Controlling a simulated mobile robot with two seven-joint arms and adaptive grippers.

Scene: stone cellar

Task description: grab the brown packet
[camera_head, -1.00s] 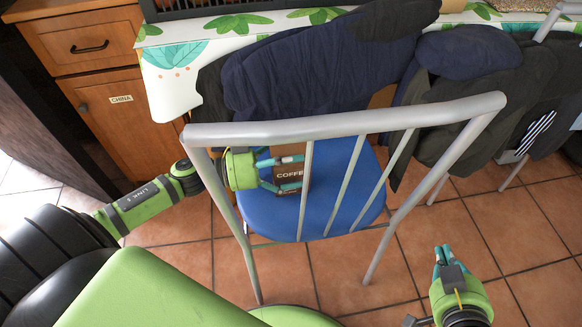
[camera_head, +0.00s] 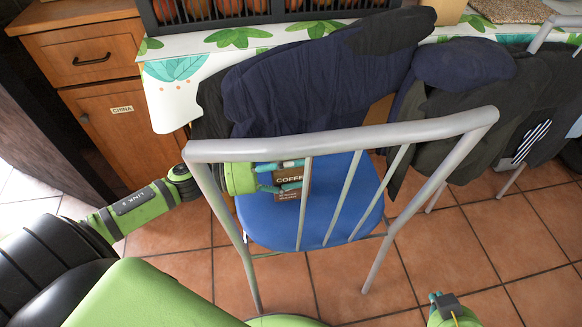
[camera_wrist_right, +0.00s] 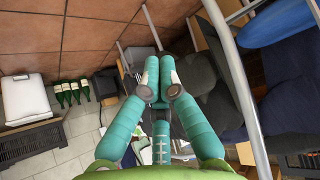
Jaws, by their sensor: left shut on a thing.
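The brown packet (camera_head: 287,196), marked "COFFE", is behind the chair's back bars, over the blue seat. My left gripper (camera_head: 283,178) reaches in from the left under the top rail and is shut on the packet. A bar hides part of the packet, and I cannot tell whether it touches the seat. My right gripper (camera_head: 440,297) shows only partly at the bottom edge, right of the chair. In the right wrist view its fingers (camera_wrist_right: 160,85) are together with nothing between them.
The chair's grey metal back (camera_head: 340,138) and blue seat (camera_head: 262,215) surround my left gripper. Dark blue clothing (camera_head: 310,85) hangs behind it, before the table with a leafy cloth (camera_head: 175,100). A wooden cabinet (camera_head: 115,140) stands left. Tiled floor (camera_head: 450,240) is free at right.

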